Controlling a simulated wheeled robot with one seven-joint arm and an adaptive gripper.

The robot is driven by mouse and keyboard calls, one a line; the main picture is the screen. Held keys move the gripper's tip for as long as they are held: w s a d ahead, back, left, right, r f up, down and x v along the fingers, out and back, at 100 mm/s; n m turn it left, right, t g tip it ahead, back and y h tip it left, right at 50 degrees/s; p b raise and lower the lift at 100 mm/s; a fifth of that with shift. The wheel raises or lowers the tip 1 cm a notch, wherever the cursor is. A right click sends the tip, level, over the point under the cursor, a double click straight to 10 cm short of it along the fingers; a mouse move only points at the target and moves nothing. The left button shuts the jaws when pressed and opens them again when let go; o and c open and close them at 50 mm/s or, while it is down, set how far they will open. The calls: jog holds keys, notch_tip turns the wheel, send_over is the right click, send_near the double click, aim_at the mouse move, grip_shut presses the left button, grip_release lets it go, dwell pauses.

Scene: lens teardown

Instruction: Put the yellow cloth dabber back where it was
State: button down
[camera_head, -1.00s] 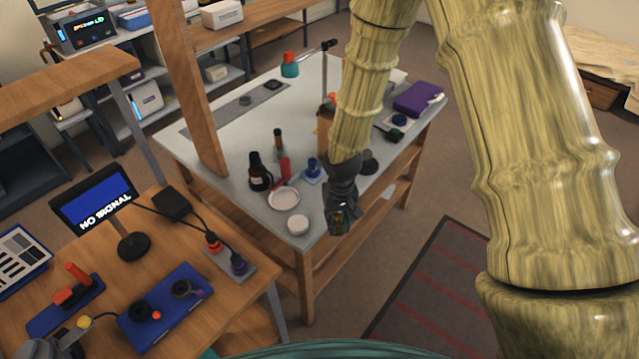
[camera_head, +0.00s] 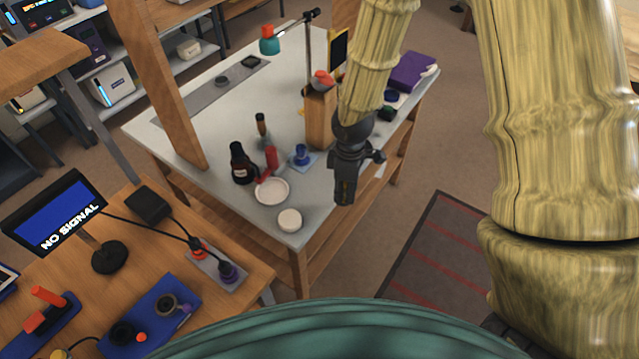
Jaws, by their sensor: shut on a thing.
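My gripper (camera_head: 345,192) hangs over the front right edge of the grey-topped table (camera_head: 225,117), pointing down. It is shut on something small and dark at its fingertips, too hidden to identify. I cannot make out the yellow cloth dabber for sure. A small yellow knob (camera_head: 56,354) shows at the bottom left on the wooden desk, cut by the frame edge; I cannot tell what it belongs to.
On the table stand a dark bottle (camera_head: 241,164), a white dish (camera_head: 272,191), a round white lid (camera_head: 290,220), a blue-knobbed piece (camera_head: 301,155), a red tool (camera_head: 272,158) and a wooden block (camera_head: 319,118). A wooden post (camera_head: 155,85) rises at the left.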

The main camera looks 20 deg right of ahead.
jog(key=s+d+r+n+b, duration=0.1)
jog(key=s+d+n+b, duration=0.2)
jog(key=n, duration=0.7)
jog(key=w+a+p, duration=0.2)
jog(key=w, duration=0.2)
jog(key=w+a+p, duration=0.1)
jog(key=w+a, duration=0.1)
jog(key=w, duration=0.3)
jog(key=w+a+f+p, duration=0.1)
jog(key=w+a+p, duration=0.1)
jog(key=w, duration=0.2)
jog(key=shift+w+a+f+p, duration=0.1)
jog(key=shift+w+p, duration=0.05)
jog(key=shift+p, duration=0.2)
jog(key=shift+w+f+p, duration=0.1)
jog(key=shift+f+p, duration=0.65)
jog(key=shift+f, duration=1.05)
jog(key=shift+f, duration=0.15)
jog(key=c, duration=1.2)
grip_release()
notch_tip(320, 180, up, 12)
jog(key=b, duration=0.3)
